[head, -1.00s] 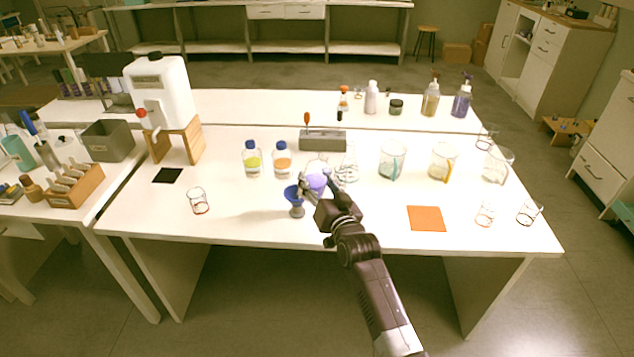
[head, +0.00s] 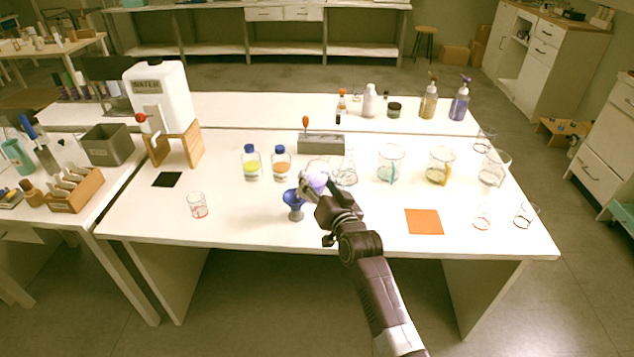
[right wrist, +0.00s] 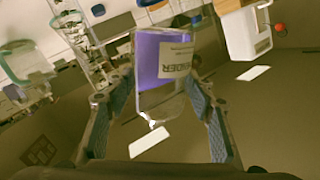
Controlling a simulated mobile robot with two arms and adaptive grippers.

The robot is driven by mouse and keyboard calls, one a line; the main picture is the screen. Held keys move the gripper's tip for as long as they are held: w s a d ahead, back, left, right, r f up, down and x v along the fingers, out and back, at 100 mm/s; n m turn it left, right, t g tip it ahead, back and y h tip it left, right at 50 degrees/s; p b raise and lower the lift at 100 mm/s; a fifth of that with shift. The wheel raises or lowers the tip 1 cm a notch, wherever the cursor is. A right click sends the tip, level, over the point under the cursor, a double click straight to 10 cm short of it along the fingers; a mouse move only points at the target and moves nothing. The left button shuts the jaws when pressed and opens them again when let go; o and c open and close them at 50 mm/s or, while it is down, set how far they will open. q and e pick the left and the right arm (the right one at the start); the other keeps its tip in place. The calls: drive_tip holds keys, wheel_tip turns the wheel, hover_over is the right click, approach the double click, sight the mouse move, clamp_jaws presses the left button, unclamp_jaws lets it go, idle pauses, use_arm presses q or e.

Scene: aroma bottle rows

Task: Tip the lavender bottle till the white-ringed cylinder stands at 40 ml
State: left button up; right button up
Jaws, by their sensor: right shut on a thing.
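My right gripper (head: 312,188) is shut on the lavender bottle (head: 318,175) above the middle of the table. In the right wrist view the bottle (right wrist: 163,68) is clear with purple liquid and a pale label, between both fingers. It is tipped, with the liquid gathered towards the end away from the gripper and the near end clear. Just left of it in the head view stands a small vessel (head: 295,214) with a blue funnel-shaped top (head: 292,197). I cannot make out white rings or a level on it. My left gripper is out of view.
Two blue-capped bottles (head: 251,163) (head: 281,163) stand behind left. A grey block (head: 321,145), clear beakers (head: 390,163) (head: 440,166) and an orange mat (head: 424,222) are around. A small red-marked beaker (head: 198,206) stands left. The front left is clear.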

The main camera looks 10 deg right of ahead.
sight(322, 174)
drive_tip(key=shift+w+d+r+m+p, duration=0.1)
drive_tip(key=shift+d+r+m+p, duration=0.1)
drive_tip(key=shift+r+m+p, duration=0.45)
drive_tip(key=shift+w+d+r+m+p, duration=0.2)
drive_tip(key=shift+r+p, duration=0.25)
drive_tip(key=shift+r, duration=0.45)
idle(0.4)
drive_tip(key=shift+s+a+f+m+g+y+b, duration=0.2)
drive_tip(key=shift+f+m+g+y+b, duration=0.15)
drive_tip(key=shift+m, duration=0.5)
drive_tip(key=shift+s+a+f+m, duration=0.1)
drive_tip(key=shift+a+f+m, duration=0.1)
drive_tip(key=shift+m, duration=0.5)
drive_tip(key=shift+a+f+m+g+y+p, duration=0.1)
drive_tip(key=shift+f+m+g+y+p, duration=0.2)
drive_tip(key=shift+m+p, duration=0.35)
drive_tip(key=shift+a+f+m+g+y+p, duration=0.1)
drive_tip(key=shift+m+g+y+p, duration=0.2)
drive_tip(key=shift+m+p, duration=0.3)
drive_tip(key=shift+d+r+m+y+p, duration=0.15)
drive_tip(key=shift+r+m+y+p, duration=0.1)
drive_tip(key=shift+r+m+p, duration=0.45)
drive_tip(key=shift+f, duration=0.2)
drive_tip(key=shift+f, duration=0.1)
